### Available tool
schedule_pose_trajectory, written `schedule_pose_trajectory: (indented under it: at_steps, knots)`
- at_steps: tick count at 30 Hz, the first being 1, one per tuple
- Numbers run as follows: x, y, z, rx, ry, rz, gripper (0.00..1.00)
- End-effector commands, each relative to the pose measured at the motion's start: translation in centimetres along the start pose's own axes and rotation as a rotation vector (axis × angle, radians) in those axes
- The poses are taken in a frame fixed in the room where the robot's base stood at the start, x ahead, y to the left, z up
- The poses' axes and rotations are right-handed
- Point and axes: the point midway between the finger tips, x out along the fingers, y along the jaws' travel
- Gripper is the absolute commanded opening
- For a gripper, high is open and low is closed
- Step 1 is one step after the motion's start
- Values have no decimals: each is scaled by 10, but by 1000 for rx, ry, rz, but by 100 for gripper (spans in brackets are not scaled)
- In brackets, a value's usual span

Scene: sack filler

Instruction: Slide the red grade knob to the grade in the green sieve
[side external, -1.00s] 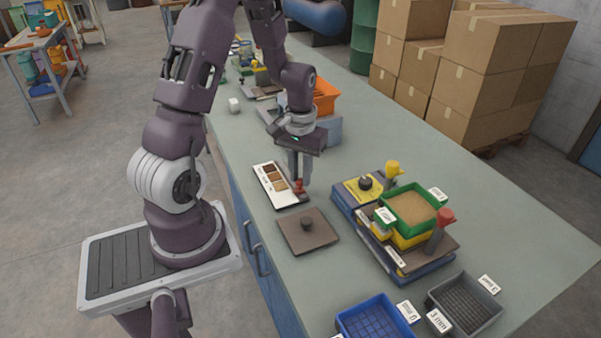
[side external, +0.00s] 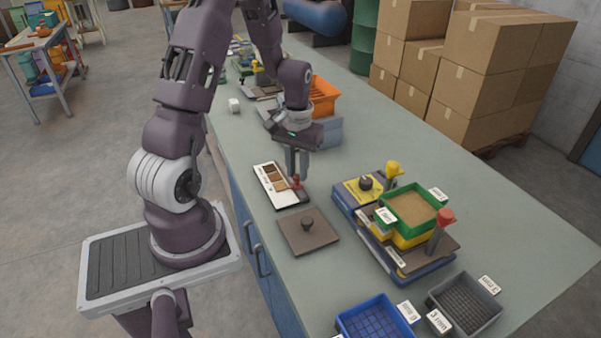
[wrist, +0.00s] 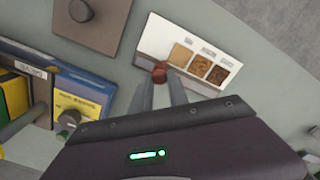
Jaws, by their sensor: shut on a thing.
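The white grade board (side external: 267,184) lies flat on the bench with a row of three swatches, pale tan (wrist: 180,56), brown (wrist: 199,66) and darker brown (wrist: 218,75). The labels beside them are too blurred to read. My gripper (side external: 296,178) points down and is shut on the red grade knob (wrist: 160,73), which also shows in the side view (side external: 296,184). The knob is at the board's edge near the pale tan swatch, slightly toward the blank end. The green sieve (side external: 411,228) sits on the stacked machine at right and holds fine-looking tan material.
A brown plate with a dark knob (side external: 308,240) lies close in front of the board. The blue-based machine (side external: 345,200) with yellow and red posts stands right. Blue (side external: 345,325) and grey (side external: 490,322) trays are at the front. An orange bin (side external: 325,95) stands behind my gripper.

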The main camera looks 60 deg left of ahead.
Motion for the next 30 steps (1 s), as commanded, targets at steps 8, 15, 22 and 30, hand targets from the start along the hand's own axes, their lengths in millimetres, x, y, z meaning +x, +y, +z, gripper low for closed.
schedule_pose_trajectory:
  at_steps: [8,15,22,30]
  knots:
    - [-1,-16,-13,-1,3,0,0]
    - [-1,-16,-13,0,3,0,34]
    - [0,-16,-13,0,2,0,43]
    - [-27,-16,-14,0,9,0,43]
